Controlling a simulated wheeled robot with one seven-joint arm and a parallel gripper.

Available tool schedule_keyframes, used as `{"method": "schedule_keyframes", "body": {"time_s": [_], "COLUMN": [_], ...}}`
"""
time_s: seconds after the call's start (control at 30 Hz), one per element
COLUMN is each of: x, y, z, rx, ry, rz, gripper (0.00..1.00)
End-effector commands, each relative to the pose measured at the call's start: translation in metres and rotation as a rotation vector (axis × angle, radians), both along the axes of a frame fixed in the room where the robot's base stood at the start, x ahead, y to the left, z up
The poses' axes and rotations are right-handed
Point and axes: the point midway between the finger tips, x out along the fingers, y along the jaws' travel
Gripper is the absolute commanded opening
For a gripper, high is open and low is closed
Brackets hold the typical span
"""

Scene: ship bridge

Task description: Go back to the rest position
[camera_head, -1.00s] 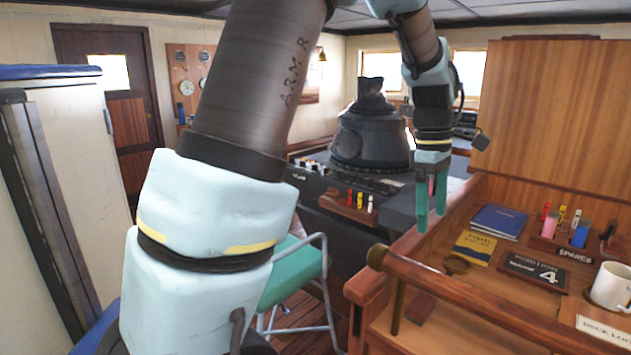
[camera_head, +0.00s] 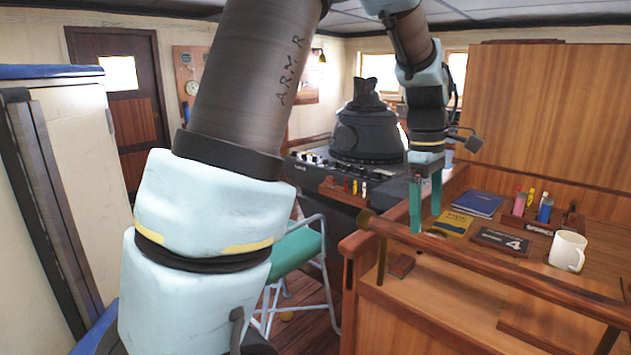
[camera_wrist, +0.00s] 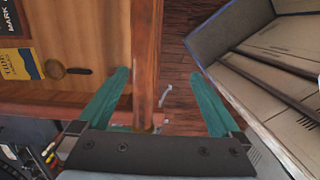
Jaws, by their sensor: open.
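My gripper (camera_head: 425,222) hangs at the end of my arm, fingers down, at the left edge of the wooden desk (camera_head: 455,292). Its two green fingers are apart, with nothing held between them. In the wrist view my gripper (camera_wrist: 157,74) is open above a wooden rail (camera_wrist: 147,60), which runs between the fingers in the picture. I cannot tell the exact height of the fingertips above the rail.
The desk holds a blue book (camera_head: 473,204), a yellow booklet (camera_head: 452,222), a number plaque (camera_head: 500,241) and a white mug (camera_head: 567,250). A wooden rail (camera_head: 480,265) borders it. A green-seated chair (camera_head: 293,252) stands left of the desk; a dark console (camera_head: 370,140) is behind.

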Motion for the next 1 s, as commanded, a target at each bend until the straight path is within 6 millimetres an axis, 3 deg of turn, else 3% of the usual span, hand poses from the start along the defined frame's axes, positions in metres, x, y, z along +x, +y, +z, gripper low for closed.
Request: {"method": "schedule_keyframes", "body": {"time_s": [0.37, 0.67, 0.8, 1.0], "x": [0.016, 0.017, 0.005, -0.02], "y": [0.064, 0.158, 0.21, 0.264], "z": [-0.015, -0.036, -0.048, -0.062], "rx": [-0.009, 0.011, 0.046, 0.105], "ry": [-0.075, -0.19, -0.252, -0.309], "rz": [-0.148, -0.399, -0.563, -0.771], "gripper": [1.0, 1.0, 1.0, 1.0]}}
